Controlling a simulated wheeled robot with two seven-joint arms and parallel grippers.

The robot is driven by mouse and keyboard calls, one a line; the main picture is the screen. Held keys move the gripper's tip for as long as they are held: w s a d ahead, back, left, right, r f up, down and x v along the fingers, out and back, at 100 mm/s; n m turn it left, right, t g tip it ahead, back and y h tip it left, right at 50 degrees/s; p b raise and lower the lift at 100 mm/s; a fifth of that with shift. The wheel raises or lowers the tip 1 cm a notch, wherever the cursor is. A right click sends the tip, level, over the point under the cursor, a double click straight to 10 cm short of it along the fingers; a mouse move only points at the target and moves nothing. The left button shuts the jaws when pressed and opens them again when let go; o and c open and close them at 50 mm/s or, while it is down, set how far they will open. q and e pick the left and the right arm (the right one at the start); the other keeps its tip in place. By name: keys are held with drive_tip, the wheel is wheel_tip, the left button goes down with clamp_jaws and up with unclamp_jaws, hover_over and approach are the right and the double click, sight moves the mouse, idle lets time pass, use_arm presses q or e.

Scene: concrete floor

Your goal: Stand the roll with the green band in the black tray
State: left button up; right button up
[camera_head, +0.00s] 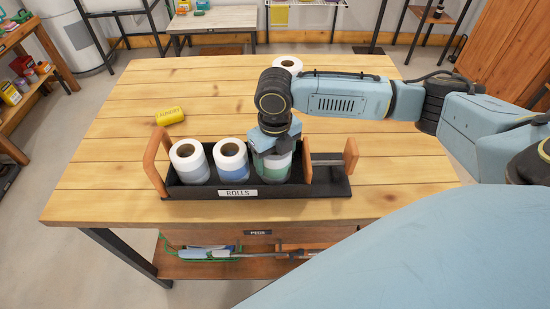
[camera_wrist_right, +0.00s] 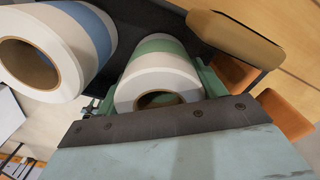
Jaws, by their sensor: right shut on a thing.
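The roll with the green band (camera_head: 272,172) is upright inside the black tray (camera_head: 190,193), in the right part of the row of rolls. My right gripper (camera_head: 273,148) comes down on it from above and is shut on it. In the right wrist view the green-banded roll (camera_wrist_right: 160,82) shows its white side and hollow core between the jaws. I cannot tell whether its bottom rests on the tray floor, since the tray's front wall hides it. My left gripper is not in view.
A white roll (camera_head: 188,163) and a blue-banded roll (camera_head: 231,162) stand left of it in the tray. Wooden end handles (camera_head: 158,165) rise from the tray. A yellow cylinder (camera_head: 170,115) lies on the wooden table (camera_head: 100,170). Another white roll (camera_head: 288,65) is at the back.

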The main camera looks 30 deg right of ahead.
drive_tip(key=shift+f, duration=0.2)
drive_tip(key=o, duration=1)
drive_tip(key=shift+f, duration=0.1)
drive_tip(key=shift+c, duration=0.2)
wheel_tip(320, 180, up, 12)
drive_tip(key=shift+r+p, duration=0.2)
drive_tip(key=shift+p, duration=0.55)
